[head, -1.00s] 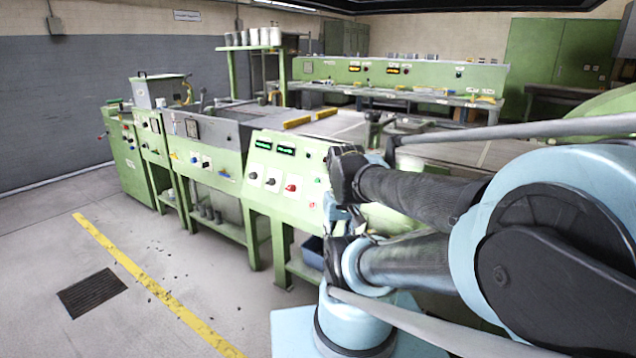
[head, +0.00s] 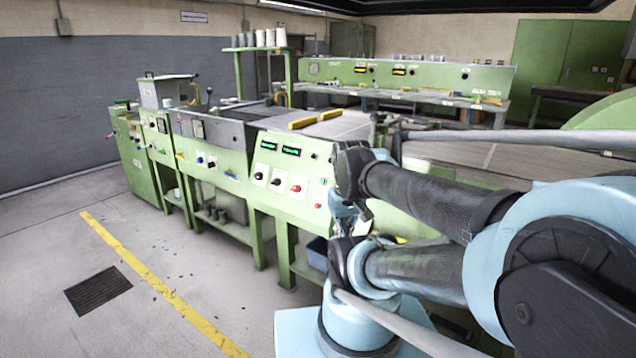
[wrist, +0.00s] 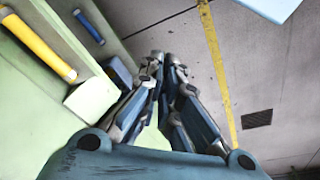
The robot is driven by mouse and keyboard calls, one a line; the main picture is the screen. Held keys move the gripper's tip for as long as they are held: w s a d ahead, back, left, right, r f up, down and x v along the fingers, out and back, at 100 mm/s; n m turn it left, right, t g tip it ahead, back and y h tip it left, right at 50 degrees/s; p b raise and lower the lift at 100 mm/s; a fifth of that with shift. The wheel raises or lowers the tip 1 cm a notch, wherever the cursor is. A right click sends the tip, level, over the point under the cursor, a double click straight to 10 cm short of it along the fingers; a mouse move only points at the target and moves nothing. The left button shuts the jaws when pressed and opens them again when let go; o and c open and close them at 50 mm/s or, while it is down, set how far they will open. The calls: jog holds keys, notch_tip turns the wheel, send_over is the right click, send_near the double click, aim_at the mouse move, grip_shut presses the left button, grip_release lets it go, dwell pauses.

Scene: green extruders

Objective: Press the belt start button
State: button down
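The green control panel (head: 285,181) faces me at the middle of the head view. It carries two lit green displays, black knobs (head: 276,182) and a red button (head: 295,188). Small round buttons sit near its right edge, one of them (head: 316,155) at the upper right. Labels are too small to read, so I cannot tell which is the belt start button. My gripper (head: 347,214) is just right of the panel, partly hidden by my arm. In the wrist view, my gripper (wrist: 166,58) has its fingertips together, with nothing visible between them, and points over grey floor.
Green machines (head: 215,165) continue left of the panel. A blue bin (head: 317,252) sits below the panel. A yellow bar (wrist: 38,45) shows in the wrist view.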

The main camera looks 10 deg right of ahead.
aim_at(322, 181)
jog(key=w+a+r+n, duration=0.2)
jog(key=w+r+n, duration=0.2)
jog(key=w+n, duration=0.4)
jog(key=w+a+r+n+h, duration=0.1)
jog(key=w+a+r+n, duration=0.1)
jog(key=w+r+n, duration=0.3)
jog(key=w+a+r+n, duration=0.2)
jog(key=w+r+n, duration=0.2)
jog(key=w+n, duration=0.8)
jog(key=shift+w+r+n+h, duration=0.3)
jog(key=shift+w+h, duration=0.1)
jog(key=shift+w, duration=2.15)
jog(key=shift+f, duration=0.15)
jog(key=w+d+f, duration=0.2)
jog(key=f, duration=0.3)
jog(key=w+d+f, duration=0.2)
jog(key=f, duration=0.4)
jog(key=shift+d, duration=0.15)
